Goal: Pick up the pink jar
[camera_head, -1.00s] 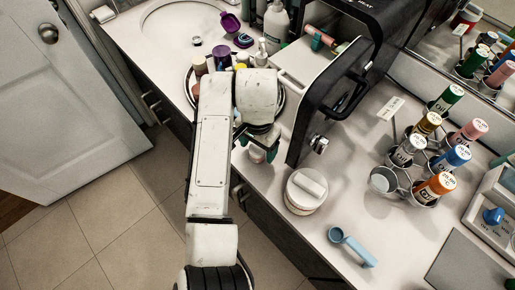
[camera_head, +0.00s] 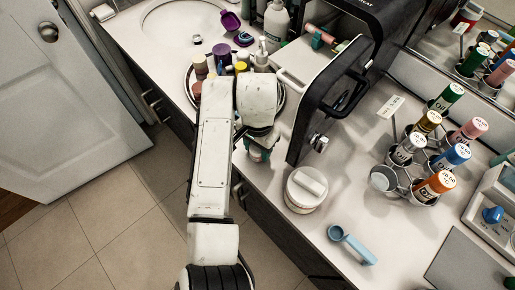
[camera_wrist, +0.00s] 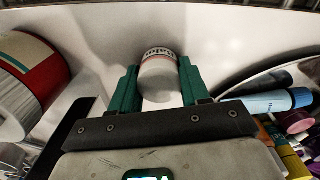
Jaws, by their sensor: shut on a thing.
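A small pale jar with a printed label band (camera_wrist: 160,72) sits between the two green fingers of my gripper (camera_wrist: 160,92) in the wrist view. Its colour looks whitish to pale pink there. My gripper is shut on it, one finger on each side. In the head view my gripper (camera_head: 260,148) hangs at the front edge of the counter, left of the round white container (camera_head: 305,190). My arm and the fingers hide most of the jar in that view.
A round tray (camera_head: 283,100) with several bottles lies behind my arm. A black appliance with its door open (camera_head: 312,115) stands close right of my gripper. A blue scoop (camera_head: 352,245) and a rack of labelled bottles (camera_head: 408,185) are further right. Counter between them is clear.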

